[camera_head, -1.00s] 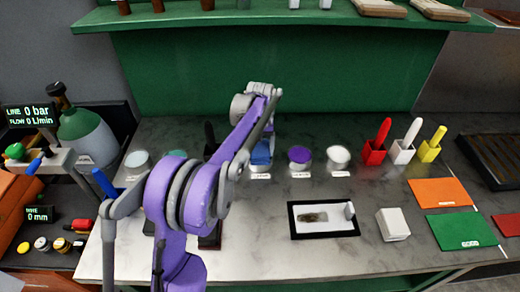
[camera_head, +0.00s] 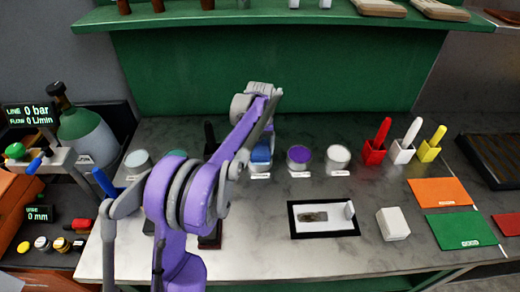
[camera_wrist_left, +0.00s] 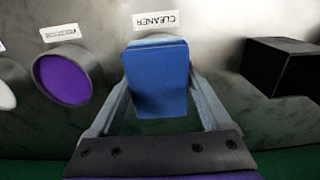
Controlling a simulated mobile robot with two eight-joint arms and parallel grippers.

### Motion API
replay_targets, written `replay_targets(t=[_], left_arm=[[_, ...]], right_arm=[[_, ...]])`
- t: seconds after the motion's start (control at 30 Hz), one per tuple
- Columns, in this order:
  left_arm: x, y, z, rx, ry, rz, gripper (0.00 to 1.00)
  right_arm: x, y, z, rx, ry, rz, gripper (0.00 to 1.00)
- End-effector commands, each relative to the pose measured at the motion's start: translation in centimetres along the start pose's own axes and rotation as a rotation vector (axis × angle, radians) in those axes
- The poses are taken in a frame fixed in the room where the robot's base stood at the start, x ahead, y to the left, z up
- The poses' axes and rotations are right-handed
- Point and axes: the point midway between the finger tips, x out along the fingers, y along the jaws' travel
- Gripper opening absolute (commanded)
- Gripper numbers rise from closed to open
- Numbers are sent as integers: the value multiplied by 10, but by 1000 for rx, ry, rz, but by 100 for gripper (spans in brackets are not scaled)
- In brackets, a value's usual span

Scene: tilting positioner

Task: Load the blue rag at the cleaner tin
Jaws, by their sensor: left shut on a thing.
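The blue rag (camera_wrist_left: 158,82) is a small blue block-like piece between the two fingers of my left gripper (camera_wrist_left: 160,88), which is shut on it. The cleaner tin (camera_wrist_left: 155,42) is mostly hidden behind the rag in the left wrist view, with its CLEANER label beside it. In the head view the rag (camera_head: 261,153) shows at the mouth of the cleaner tin (camera_head: 260,169), with my left arm in front. I cannot tell whether the rag touches the tin. My right gripper is not in view.
A purple-topped tin (camera_head: 299,157) and a white-topped tin (camera_head: 338,158) stand to the right. A framed tray (camera_head: 324,231) and a white block (camera_head: 393,224) lie nearer. Red, white and yellow holders (camera_head: 403,150) stand further right. A green shelf (camera_head: 290,14) hangs above the back.

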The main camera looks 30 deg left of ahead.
Motion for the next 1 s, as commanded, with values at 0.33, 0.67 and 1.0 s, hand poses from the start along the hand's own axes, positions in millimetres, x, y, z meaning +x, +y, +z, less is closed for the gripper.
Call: replay_targets(t=[0.33,0.67,1.0], left_arm=[[-22,0,0,0,0,1,38],[-49,0,0,0,0,1,38],[-71,0,0,0,0,1,38]], right_arm=[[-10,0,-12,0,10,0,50],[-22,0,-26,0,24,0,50],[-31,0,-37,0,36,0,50]])
